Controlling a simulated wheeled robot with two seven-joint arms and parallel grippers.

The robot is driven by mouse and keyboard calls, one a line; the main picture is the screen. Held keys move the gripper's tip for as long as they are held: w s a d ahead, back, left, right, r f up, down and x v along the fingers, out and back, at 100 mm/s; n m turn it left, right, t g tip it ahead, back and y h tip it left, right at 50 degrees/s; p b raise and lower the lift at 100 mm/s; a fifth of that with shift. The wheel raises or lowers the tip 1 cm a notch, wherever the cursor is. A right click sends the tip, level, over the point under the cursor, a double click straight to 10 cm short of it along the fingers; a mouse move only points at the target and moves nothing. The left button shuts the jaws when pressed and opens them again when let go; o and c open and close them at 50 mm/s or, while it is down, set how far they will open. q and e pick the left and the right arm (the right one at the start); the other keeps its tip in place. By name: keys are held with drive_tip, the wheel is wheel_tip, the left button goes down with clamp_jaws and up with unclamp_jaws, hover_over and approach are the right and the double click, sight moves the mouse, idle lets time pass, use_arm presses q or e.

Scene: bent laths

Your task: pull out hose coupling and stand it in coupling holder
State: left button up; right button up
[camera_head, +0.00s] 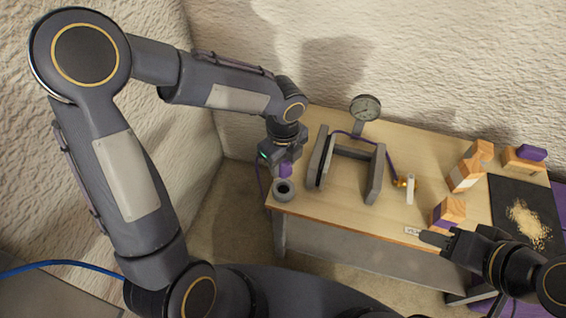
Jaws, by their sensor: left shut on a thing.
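My left gripper (284,163) is at the left end of the table and points down. The piece is just above or at a grey ring-shaped holder (283,189) near the table's left front corner. I cannot tell whether the two touch.
A grey U-shaped frame (374,175) stands mid-table, with a pressure gauge (365,107) behind it. A white upright piece (410,190) is beside the brass fitting. Wooden blocks (465,175) and a black mat with pale grains (505,195) are at the right.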

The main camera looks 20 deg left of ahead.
use_arm(q)
drive_tip(key=shift+f+b, duration=2.6)
drive_tip(key=shift+f, duration=0.2)
drive_tip(key=shift+f+b, duration=0.3)
drive_tip(key=shift+f, duration=0.35)
drive_tip(key=shift+p, duration=0.3)
drive_tip(key=shift+f+b, duration=0.55)
drive_tip(key=shift+f, duration=0.45)
drive_tip(key=o, duration=1.9)
drive_tip(key=shift+c, duration=0.2)
drive_tip(key=shift+r, duration=0.15)
drive_tip(key=shift+r+p, duration=3.55)
drive_tip(key=shift+r, duration=0.15)
